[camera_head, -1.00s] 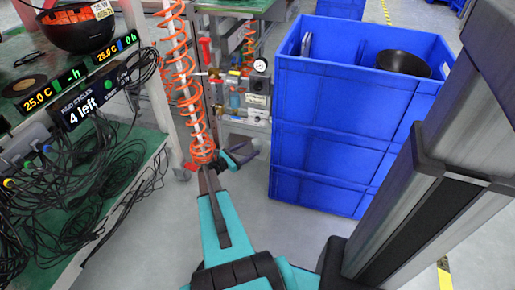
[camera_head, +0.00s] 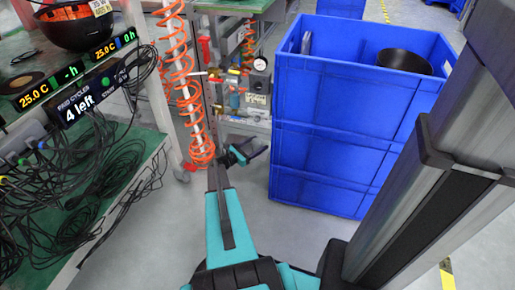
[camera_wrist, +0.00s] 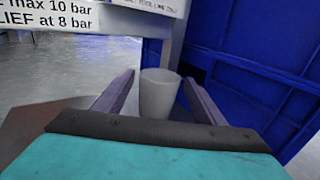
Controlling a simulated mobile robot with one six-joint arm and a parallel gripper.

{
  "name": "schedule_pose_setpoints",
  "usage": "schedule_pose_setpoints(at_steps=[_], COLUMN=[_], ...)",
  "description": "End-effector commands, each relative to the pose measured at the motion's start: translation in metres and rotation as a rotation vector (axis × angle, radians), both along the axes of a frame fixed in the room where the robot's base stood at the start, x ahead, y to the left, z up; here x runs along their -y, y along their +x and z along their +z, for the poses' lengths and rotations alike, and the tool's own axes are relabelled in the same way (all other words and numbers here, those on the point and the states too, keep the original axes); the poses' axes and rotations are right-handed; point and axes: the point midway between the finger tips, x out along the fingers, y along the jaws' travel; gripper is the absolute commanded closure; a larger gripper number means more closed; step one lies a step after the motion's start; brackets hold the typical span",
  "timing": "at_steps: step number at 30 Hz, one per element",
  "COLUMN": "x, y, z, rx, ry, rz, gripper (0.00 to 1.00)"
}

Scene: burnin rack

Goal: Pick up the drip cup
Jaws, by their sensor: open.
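A plain grey-white drip cup (camera_wrist: 159,92) stands upright in the middle of the wrist view, straight ahead and between the lines of my two fingers. My gripper (camera_wrist: 160,98) is open and empty of any grip, with one finger on each side of the cup. I cannot tell whether the fingertips reach around the cup or stop just before it. In the head view my gripper (camera_head: 243,155) is low in front of the valve stand, left of the blue crates. I cannot make out the cup in that view.
Stacked blue crates (camera_head: 325,100) stand close on the right, with a dark bowl (camera_head: 404,62) in the top one. A bench with cables (camera_head: 70,190) is on the left. An orange coiled hose (camera_head: 182,90) hangs by a white post. A labelled panel (camera_wrist: 50,14) overhangs the cup area.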

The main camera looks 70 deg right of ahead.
Motion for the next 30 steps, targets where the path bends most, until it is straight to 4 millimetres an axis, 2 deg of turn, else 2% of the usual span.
schedule_pose_setpoints(at_steps=[7,12,29,30], x=[0.025,0.035,0.036,0.036], y=[-0.013,-0.019,-0.02,-0.02], z=[-0.003,-0.001,0.0,0.0], rx=[0.001,0.001,0.001,0.001], ry=[-0.001,0.0,0.001,0.001], rz=[-0.002,0.0,0.0,0.0], gripper=[0.36,0.36,0.36,0.39])
